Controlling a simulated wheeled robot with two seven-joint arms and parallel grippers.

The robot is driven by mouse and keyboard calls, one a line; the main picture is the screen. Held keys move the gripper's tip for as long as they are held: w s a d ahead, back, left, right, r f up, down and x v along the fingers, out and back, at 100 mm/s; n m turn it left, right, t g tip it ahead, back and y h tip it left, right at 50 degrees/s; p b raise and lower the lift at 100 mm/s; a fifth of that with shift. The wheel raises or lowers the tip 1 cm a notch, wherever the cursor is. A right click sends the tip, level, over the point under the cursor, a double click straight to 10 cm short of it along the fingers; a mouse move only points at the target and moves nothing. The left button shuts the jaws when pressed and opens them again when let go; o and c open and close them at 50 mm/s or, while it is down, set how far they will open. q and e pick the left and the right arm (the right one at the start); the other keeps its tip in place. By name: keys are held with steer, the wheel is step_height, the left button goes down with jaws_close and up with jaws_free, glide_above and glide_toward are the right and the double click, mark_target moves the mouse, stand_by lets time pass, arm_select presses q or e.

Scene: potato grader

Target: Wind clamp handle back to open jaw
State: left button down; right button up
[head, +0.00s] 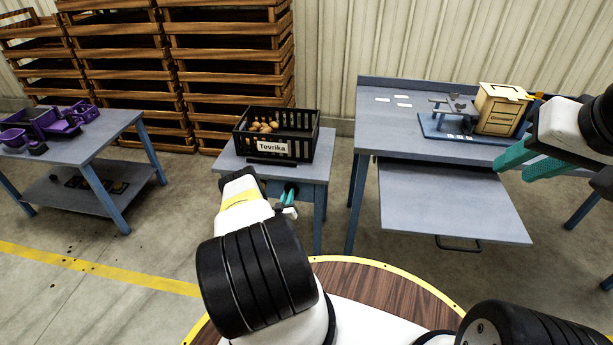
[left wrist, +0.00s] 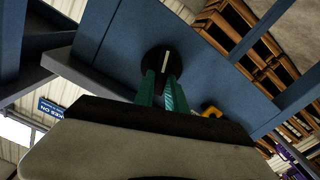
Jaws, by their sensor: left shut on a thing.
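A dark round knob with a pale stripe (left wrist: 166,60) sits on the blue front panel of the small table in the left wrist view. My left gripper (left wrist: 162,84) has its two teal fingers at this knob, shut on it. In the head view my left gripper (head: 289,192) is at the front of the small table, partly hidden by my own arm. I cannot make out a clamp jaw in either view. My right gripper (head: 511,166) is open and empty at the right, in front of the workbench, with its teal fingers apart.
A black crate (head: 250,133) labelled Tevrika, holding potatoes, stands on the small table (head: 226,161). The grey workbench (head: 400,130) at the right has a pulled-out shelf (head: 450,205) and a wooden box (head: 500,110). Purple bins (head: 50,122) lie on the left table. Wooden racks stand behind.

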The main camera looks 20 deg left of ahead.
arm_select(q)
steer(key=n, duration=0.8)
steer(key=f+n, duration=0.1)
steer(key=n, duration=0.4)
steer(key=shift+s+a+f, duration=0.1)
steer(key=shift+s+a, duration=0.05)
steer(key=shift+a, duration=0.15)
stand_by(0.3)
steer(key=c, duration=1.4)
jaws_free()
steer(key=shift+o, duration=0.2)
steer(key=v, duration=0.7)
steer(key=shift+s, duration=0.4)
steer(key=shift+d, duration=0.1)
